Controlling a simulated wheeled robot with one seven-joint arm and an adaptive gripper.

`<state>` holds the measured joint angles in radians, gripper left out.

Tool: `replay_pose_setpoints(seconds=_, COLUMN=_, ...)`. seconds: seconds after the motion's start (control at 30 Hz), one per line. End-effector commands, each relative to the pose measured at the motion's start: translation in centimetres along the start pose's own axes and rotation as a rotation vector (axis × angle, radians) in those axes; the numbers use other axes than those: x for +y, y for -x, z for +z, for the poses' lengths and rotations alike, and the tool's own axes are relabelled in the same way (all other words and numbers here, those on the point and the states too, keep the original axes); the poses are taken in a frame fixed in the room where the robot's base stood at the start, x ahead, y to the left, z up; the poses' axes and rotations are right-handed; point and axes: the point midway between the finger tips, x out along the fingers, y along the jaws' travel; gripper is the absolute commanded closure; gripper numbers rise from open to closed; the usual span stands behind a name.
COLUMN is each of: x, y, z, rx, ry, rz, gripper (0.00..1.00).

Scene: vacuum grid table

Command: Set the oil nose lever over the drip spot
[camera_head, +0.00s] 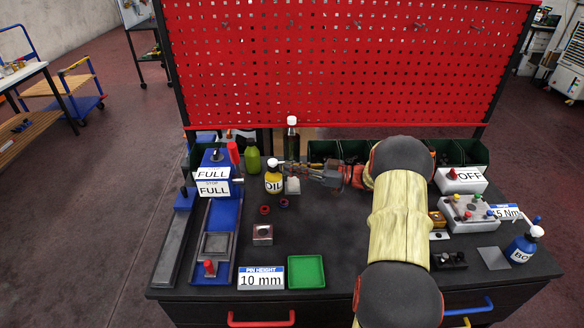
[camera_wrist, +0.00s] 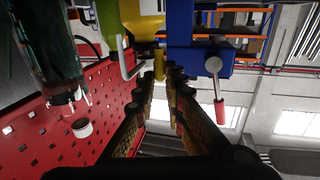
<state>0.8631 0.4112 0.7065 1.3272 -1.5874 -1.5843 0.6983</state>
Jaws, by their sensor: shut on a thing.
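The yellow oil bottle (camera_head: 273,185), labelled OIL, stands upright at the back of the dark table, left of my arm. Its top is pale. My gripper (camera_head: 287,170) reaches in from the right at the height of the bottle's top. In the upside-down wrist view, my gripper's fingers (camera_wrist: 161,78) close together on a small yellow piece (camera_wrist: 160,63), which appears to be the oil nose lever. A white bent spout (camera_wrist: 132,68) shows beside the fingertips. The fingertips partly hide the piece. I cannot make out the drip spot clearly.
A green bottle (camera_head: 252,155) and a tall dark bottle (camera_head: 292,140) stand behind. A blue press (camera_head: 214,200) stands left. Red rings (camera_head: 265,209), a metal block (camera_head: 263,234) and a green tray (camera_head: 307,271) lie in front. The red pegboard (camera_head: 350,60) closes the back.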

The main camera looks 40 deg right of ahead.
Motion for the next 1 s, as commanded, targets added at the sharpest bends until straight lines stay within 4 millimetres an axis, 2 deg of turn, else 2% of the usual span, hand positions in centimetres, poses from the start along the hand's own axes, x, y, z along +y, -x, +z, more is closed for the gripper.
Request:
replay_pose_setpoints(seconds=0.27, x=0.1, y=-0.1, z=-0.3, rx=0.002, ry=0.007, rz=0.001, gripper=1.0)
replay_pose_setpoints(seconds=0.3, x=0.1, y=-0.1, z=-0.3, rx=0.002, ry=0.007, rz=0.001, gripper=0.88)
replay_pose_setpoints(seconds=0.43, x=0.1, y=-0.1, z=-0.3, rx=0.001, ry=0.006, rz=0.001, gripper=0.81)
replay_pose_setpoints(seconds=0.73, x=0.1, y=0.1, z=-0.1, rx=0.001, ry=0.003, rz=0.002, gripper=0.81)
replay_pose_setpoints(seconds=0.87, x=0.1, y=1.0, z=-0.1, rx=0.0, ry=0.003, rz=0.003, gripper=0.81)
replay_pose_setpoints(seconds=1.0, x=0.2, y=3.5, z=-0.1, rx=0.001, ry=0.003, rz=0.005, gripper=0.81)
